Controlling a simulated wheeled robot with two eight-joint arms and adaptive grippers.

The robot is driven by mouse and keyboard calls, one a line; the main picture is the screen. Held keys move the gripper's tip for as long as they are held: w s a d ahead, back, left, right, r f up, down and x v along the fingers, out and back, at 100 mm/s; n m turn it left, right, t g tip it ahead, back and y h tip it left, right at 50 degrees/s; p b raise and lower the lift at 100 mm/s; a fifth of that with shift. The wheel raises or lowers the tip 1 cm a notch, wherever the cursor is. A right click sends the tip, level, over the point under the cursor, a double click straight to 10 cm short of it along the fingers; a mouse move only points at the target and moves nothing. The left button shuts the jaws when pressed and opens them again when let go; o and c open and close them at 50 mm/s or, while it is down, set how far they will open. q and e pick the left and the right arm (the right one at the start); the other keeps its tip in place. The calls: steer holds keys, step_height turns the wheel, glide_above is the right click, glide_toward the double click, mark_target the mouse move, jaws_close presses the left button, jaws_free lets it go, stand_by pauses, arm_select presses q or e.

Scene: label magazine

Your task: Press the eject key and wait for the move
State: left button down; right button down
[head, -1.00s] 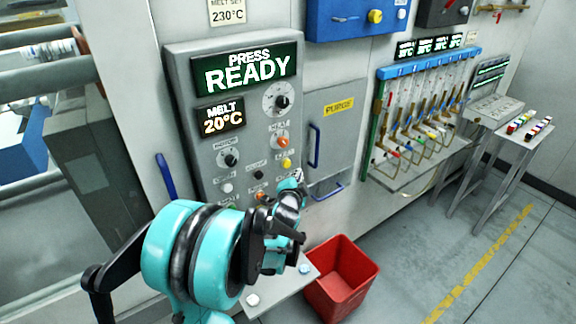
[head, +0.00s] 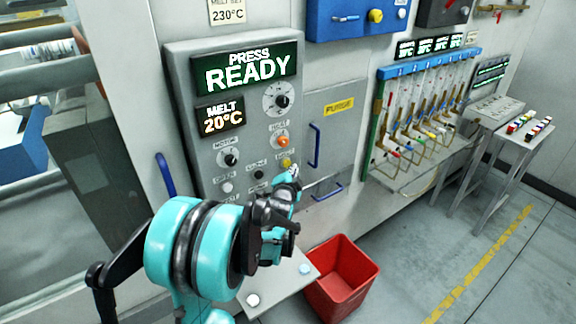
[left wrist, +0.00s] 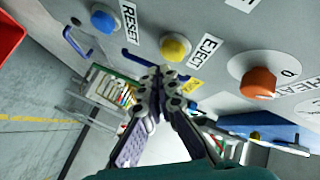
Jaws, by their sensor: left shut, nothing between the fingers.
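The grey press control panel (head: 184,130) carries a display reading PRESS READY (head: 246,70) and a smaller one reading MELT 20°C (head: 221,118). The yellow eject key (head: 286,163) is on the panel's lower right. In the left wrist view the eject key (left wrist: 175,47) is beside its EJECT label (left wrist: 202,52). My left gripper (head: 293,172) is just below the key in the head view, shut and empty. In the left wrist view its fingertips (left wrist: 163,74) are close to the key; whether they touch it I cannot tell. My right gripper is out of view.
Close to the eject key are a blue RESET button (left wrist: 104,20) and an orange HEAT knob (left wrist: 258,84). A grey PURGE door (head: 338,135) with a blue handle is right of the panel. A red bin (head: 345,290) stands below. The floor to the right is open.

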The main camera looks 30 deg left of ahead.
arm_select(q)
steer(key=shift+a, duration=0.15)
stand_by(0.7)
steer(key=shift+w+a, duration=0.15)
steer(key=shift+a, duration=0.15)
steer(key=shift+w+a, duration=0.15)
steer(key=shift+a, duration=0.25)
stand_by(0.7)
steer(key=shift+s+d+b, duration=0.3)
steer(key=shift+d, duration=0.55)
steer(key=d, duration=0.1)
steer(key=s+d, duration=0.1)
steer(key=d, duration=0.1)
steer(key=s+d, duration=0.1)
steer(key=shift+d, duration=0.3)
stand_by(0.9)
